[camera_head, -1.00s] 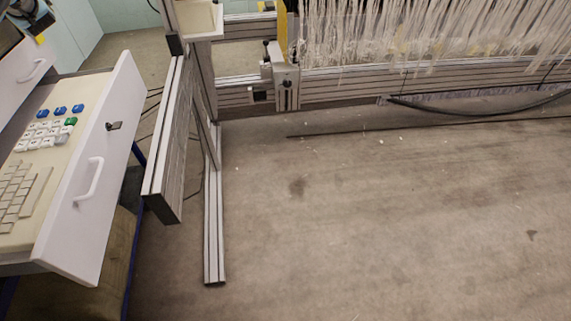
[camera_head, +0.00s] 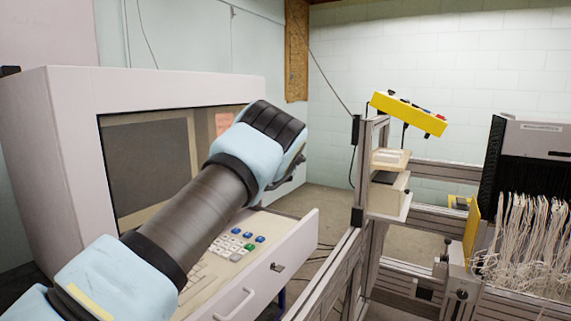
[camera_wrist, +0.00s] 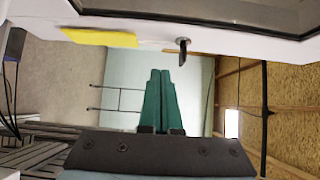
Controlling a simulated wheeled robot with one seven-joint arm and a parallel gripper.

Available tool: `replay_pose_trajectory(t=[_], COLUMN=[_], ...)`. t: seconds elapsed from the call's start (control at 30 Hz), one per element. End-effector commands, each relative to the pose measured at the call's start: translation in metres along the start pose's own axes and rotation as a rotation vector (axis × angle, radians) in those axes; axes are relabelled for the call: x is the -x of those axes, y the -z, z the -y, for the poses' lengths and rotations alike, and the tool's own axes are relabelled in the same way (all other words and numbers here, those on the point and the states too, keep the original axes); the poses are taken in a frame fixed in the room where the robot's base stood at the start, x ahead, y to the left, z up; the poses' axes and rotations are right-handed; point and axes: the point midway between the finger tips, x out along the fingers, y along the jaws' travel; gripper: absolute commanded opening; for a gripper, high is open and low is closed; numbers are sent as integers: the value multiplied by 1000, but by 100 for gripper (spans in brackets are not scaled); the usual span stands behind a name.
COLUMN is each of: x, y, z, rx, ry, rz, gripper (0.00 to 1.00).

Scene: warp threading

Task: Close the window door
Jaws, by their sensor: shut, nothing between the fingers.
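The window door (camera_head: 180,92) seems to be the white-framed dark glass panel on the front of the large white cabinet at left. A dark screen shows inside the frame. My forearm hides its lower right part, and I cannot tell how far it stands open. My gripper (camera_head: 293,172) is in front of the cabinet's right end, mostly hidden behind my wrist. In the wrist view, my green fingers (camera_wrist: 160,74) are together and empty. A white edge with dark glass (camera_wrist: 240,42) crosses the top of that view, with a small metal latch (camera_wrist: 183,50) close to the fingertips; I cannot tell whether they touch.
White threads (camera_head: 525,235) hang at far right.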

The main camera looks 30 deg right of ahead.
Motion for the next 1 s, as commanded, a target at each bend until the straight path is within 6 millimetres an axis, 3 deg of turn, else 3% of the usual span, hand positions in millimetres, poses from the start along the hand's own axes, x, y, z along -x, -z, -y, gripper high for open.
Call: replay_pose_trajectory(t=[0.27,0.6,1.0], x=[28,79,92], y=[3,9,10], z=[-2,-2,0], rx=[1,1,0], ry=[0,0,0], rz=[0,-1,0], gripper=[0,0,0])
